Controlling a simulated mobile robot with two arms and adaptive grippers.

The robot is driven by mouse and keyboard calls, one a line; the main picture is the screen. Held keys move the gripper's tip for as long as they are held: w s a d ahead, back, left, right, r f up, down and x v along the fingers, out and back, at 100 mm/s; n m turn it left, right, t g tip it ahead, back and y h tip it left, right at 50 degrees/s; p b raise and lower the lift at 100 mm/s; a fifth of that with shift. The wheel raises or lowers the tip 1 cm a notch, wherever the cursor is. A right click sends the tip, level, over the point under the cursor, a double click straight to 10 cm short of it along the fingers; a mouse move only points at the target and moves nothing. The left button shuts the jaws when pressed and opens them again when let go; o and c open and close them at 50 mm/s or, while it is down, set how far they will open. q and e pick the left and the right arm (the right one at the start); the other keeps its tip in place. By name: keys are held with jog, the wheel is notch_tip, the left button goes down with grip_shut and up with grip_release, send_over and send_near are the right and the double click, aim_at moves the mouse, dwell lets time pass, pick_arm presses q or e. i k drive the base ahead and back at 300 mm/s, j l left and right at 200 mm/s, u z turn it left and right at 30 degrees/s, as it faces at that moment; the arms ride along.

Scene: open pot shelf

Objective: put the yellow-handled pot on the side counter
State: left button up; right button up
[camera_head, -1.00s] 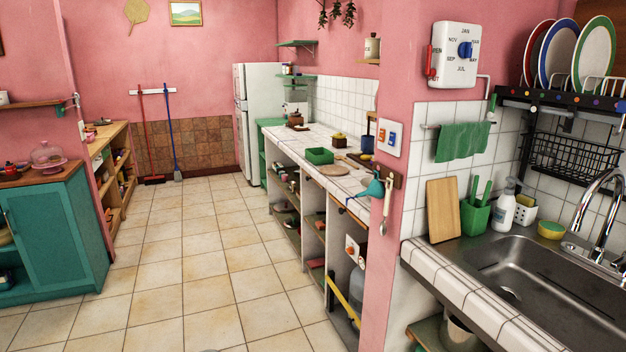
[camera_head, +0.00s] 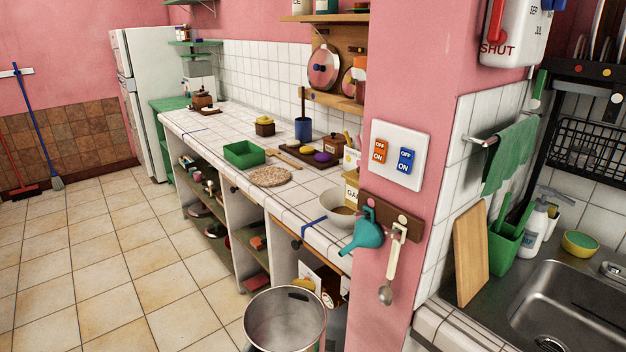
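A large open silver metal pot (camera_head: 285,322) shows at the bottom middle of the head view, seen from above and empty inside. Its lower part is cut off by the frame edge, and what holds or supports it is hidden. A dark slot shows near its far rim. A yellow patch lies just behind the rim; I cannot tell whether it is the pot's handle. A white-tiled counter (camera_head: 215,146) runs along the wall at the middle; I cannot tell whether it is the side counter. Neither gripper is in view.
A green tray (camera_head: 244,154), round board (camera_head: 270,177) and white bowl (camera_head: 338,207) stand on the tiled counter. A teal watering can (camera_head: 363,238) hangs on the pink pillar (camera_head: 400,100). The sink (camera_head: 570,310) is at right. The tiled floor (camera_head: 110,270) at left is clear.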

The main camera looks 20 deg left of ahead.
aim_at(307, 196)
jog(key=i+j, duration=0.7)
jog(key=j, duration=0.15)
jog(key=i+j+u, duration=0.1)
jog(key=i+j, duration=0.55)
jog(key=j, duration=0.25)
